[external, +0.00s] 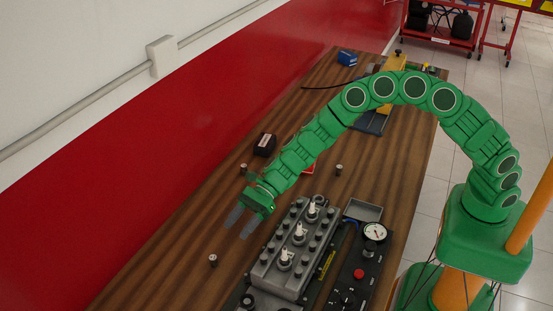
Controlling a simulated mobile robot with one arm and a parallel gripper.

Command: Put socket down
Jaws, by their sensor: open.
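My gripper (240,225) is open, with two grey see-through fingers that point down and to the left over the wooden table. I see nothing between the fingers. A small metal cylinder that looks like a socket (213,260) stands upright on the table, below and left of the fingertips and apart from them. Two similar small cylinders stand farther back, one (243,168) up and left of my gripper's wrist and one (339,169) to the right of my arm. I cannot tell which one is the task's socket.
A grey engine block (272,270) with several white-topped posts stands right of my gripper. Beside it are a gauge panel (350,273) and a small tray (363,210). A black box (265,145) and blue box (347,57) sit farther back. The table's left front is clear.

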